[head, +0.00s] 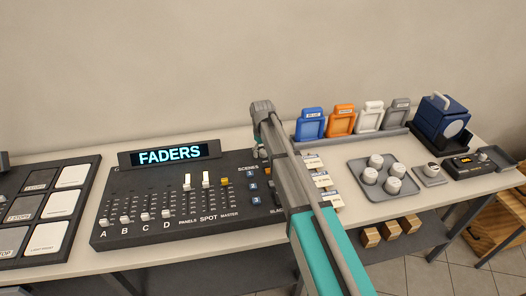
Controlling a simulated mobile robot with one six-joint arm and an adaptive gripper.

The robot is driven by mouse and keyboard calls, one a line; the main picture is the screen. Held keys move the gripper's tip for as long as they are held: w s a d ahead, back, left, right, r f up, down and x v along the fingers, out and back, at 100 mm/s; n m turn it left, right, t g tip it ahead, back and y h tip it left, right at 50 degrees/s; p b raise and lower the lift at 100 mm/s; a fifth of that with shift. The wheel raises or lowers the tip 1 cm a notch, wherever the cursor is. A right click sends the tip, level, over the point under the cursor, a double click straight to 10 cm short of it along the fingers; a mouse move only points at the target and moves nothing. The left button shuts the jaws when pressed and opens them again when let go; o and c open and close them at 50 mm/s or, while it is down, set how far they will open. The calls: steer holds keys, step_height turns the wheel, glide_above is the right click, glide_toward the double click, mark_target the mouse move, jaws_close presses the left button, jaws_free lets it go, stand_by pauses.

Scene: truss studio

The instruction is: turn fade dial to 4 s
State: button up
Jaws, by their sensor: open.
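The fader console (130,190) stands on the table at left of centre, with a lit display (170,153) reading FADERS. Its sliders are labelled A to D, PANELS, SPOT and MASTER, and blue numbered scene buttons (253,186) show at its right side. I cannot make out a fade dial or its setting; my arm covers the console's right end. A small grey base with a round white-topped knob (432,168) stands farther right, its marking too small to read.
Several white round pieces stand on a grey tray (354,169). Coloured tagged holders line a rack (350,138) behind. A blue lamp box (441,122) and a small dark device (470,163) are at right. A panel of pads (91,193) is at left. Labelled cards (319,180) lie beside my arm.

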mark_target(263, 151)
steer(key=n, duration=0.6)
steer(key=shift+n, duration=0.4)
step_height(263, 151, up, 14)
steer(key=p, duration=1.4)
steer(key=s+d+f+m+b, duration=0.4)
steer(key=s+d, duration=0.2)
steer(key=s, duration=0.1)
steer(key=s+d+f+m+b, duration=0.4)
steer(key=s+d, duration=0.3)
steer(key=s+d+f+m+b, duration=0.3)
steer(key=s+d+m, duration=0.1)
steer(key=s+d, duration=0.3)
steer(key=shift+d+f+b, duration=0.15)
steer(key=shift+f+b, duration=0.25)
steer(key=shift+s+d+f+m, duration=0.15)
steer(key=shift+s+d+m, duration=0.15)
steer(key=shift+s, duration=0.1)
steer(key=s, duration=0.1)
steer(key=s+d+m, duration=0.2)
steer(key=s, duration=0.1)
steer(key=shift+d, duration=0.1)
stand_by(1.6)
